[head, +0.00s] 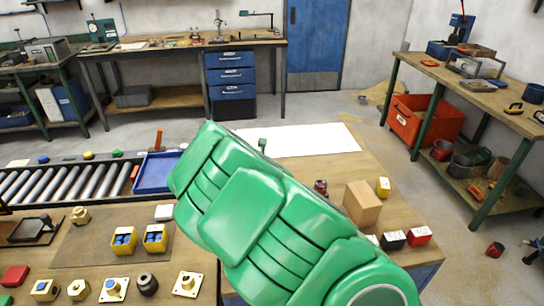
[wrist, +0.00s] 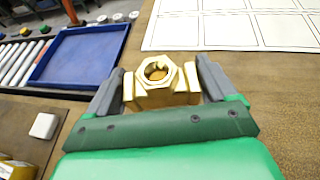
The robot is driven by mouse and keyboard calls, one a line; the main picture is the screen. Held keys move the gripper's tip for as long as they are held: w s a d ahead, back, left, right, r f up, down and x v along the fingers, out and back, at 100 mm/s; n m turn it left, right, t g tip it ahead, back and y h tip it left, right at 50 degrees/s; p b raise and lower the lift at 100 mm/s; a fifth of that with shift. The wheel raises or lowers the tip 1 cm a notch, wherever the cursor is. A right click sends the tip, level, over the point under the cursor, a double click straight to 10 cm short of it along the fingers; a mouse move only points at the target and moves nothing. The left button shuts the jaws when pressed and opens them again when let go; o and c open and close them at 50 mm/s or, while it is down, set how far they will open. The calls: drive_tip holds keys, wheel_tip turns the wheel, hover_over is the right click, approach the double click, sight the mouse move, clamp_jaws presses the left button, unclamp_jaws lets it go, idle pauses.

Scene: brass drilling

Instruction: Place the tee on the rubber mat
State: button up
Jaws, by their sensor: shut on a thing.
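The tee is a brass fitting (wrist: 150,97) with a hexagonal, open-bored end facing up. In the wrist view my gripper (wrist: 160,82) is shut on it, with a grey finger on each side. The tee is above the wooden bench; its exact height cannot be told. A flat, darker brown mat (head: 108,217), which looks like the rubber mat, lies on the bench at left in the head view. Another brass fitting (head: 80,215) and two yellow bins (head: 124,240) with blue contents are on it. In the head view my green arm hides the gripper and the held tee.
A blue tray (head: 155,173) sits beside the roller conveyor (head: 70,183). A white gridded sheet (head: 300,140) lies at the bench's far side. A cardboard box (head: 362,204) and small red and black boxes stand at right. Several fittings on plates line the front left.

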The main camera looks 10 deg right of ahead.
sight(111, 219)
drive_tip(key=a+f+n+g+y, duration=0.1)
drive_tip(key=a+f+n+y, duration=0.1)
drive_tip(key=a, duration=1)
drive_tip(key=a+f+n+g+y, duration=0.2)
drive_tip(key=a+n+y, duration=0.1)
drive_tip(key=a, duration=1)
drive_tip(key=a+f+n+g+y, duration=0.2)
drive_tip(key=a+n+y, duration=0.1)
drive_tip(key=a, duration=1)
drive_tip(key=shift+w+f, duration=0.1)
drive_tip(key=shift+f, duration=0.05)
drive_tip(key=s+a+r+n+g+y, duration=0.1)
drive_tip(key=s+a+n+g+y, duration=0.3)
drive_tip(key=a, duration=1)
drive_tip(key=shift+s+f+m+t+h, duration=0.15)
drive_tip(key=shift+s+f+t+h, duration=0.15)
drive_tip(key=shift+f, duration=0.8)
drive_tip(key=shift+s+f+m+t+h, duration=0.15)
drive_tip(key=shift+f+h, duration=0.3)
drive_tip(key=shift+f, duration=0.65)
drive_tip(key=shift+s+f+m+t+h, duration=0.15)
drive_tip(key=shift+s+f+h, duration=0.15)
drive_tip(key=shift+f, duration=0.8)
drive_tip(key=shift+a+f, duration=0.1)
drive_tip(key=shift+f, duration=0.45)
drive_tip(key=o, duration=1.5)
drive_tip(key=shift+c, duration=0.2)
